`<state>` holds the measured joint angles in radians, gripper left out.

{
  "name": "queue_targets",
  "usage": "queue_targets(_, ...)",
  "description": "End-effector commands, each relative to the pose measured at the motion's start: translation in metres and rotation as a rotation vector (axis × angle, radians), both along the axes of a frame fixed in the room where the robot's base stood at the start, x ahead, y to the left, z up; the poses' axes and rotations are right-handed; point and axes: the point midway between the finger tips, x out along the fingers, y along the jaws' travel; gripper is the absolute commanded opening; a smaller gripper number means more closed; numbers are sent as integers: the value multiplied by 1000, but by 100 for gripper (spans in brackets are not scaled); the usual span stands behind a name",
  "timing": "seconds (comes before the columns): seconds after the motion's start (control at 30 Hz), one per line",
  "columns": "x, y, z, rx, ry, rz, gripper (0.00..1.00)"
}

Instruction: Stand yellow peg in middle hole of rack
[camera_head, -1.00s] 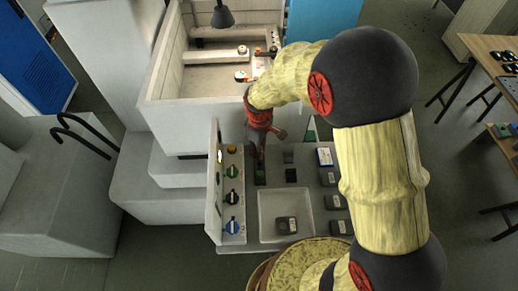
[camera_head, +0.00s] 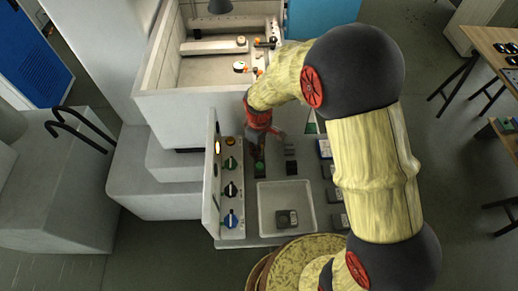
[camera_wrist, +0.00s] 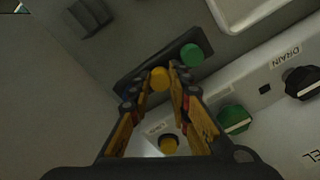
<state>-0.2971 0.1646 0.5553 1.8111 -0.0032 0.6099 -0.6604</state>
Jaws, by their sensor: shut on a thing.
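The yellow peg (camera_wrist: 159,78) is between the fingertips of my gripper (camera_wrist: 162,88), which is shut on it. I see the peg end-on, over the middle part of the dark rack (camera_wrist: 131,82). I cannot tell whether its lower end is in the middle hole or above it. A green peg (camera_wrist: 191,55) stands in the rack's end nearer the tray. In the head view the green peg (camera_head: 260,169) shows just in front of my gripper (camera_head: 257,158), and the yellow peg is hidden.
A control panel with a green knob (camera_wrist: 234,118), a yellow button (camera_wrist: 169,145) and a blue knob (camera_head: 231,219) stands close beside the rack. A pale tray (camera_head: 264,222) holds a grey block (camera_head: 287,218). Small dark blocks (camera_head: 291,168) lie on the rack's other side.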

Motion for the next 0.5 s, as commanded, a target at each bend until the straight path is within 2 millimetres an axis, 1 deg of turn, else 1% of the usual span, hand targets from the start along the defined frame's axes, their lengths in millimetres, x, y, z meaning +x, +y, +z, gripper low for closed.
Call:
queue_targets(0.27,0,0,0,1,-1,0,1)
queue_targets(0.3,0,0,0,1,-1,0,21)
queue_targets(0.5,0,0,0,1,-1,0,33)
